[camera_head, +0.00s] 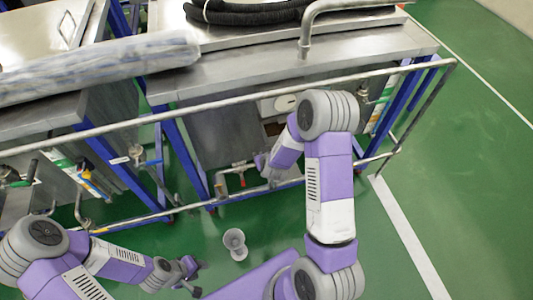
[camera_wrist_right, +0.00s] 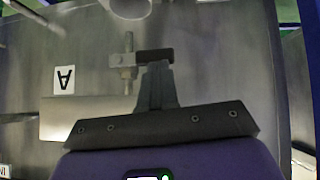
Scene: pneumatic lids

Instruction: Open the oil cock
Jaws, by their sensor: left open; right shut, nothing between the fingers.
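A small cock with a red handle (camera_head: 240,166) sits on a pipe low at the front of the steel machine, in the head view. Other cocks are a blue-handled one (camera_head: 150,163) to its left and one at the far left (camera_head: 22,180). I cannot tell which is the oil cock. My right gripper (camera_head: 264,164) is just right of the red handle. In the right wrist view my right gripper (camera_wrist_right: 155,57) is shut and empty, beside a small metal fitting with a rod (camera_wrist_right: 127,65); contact is unclear. My left gripper (camera_head: 197,278) is open and empty, low over the floor.
A horizontal rail (camera_head: 240,99) runs across the machine fronts. A clear cup-like vessel (camera_head: 235,243) stands on the green floor between my arms. Open floor (camera_head: 460,190) lies to the right.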

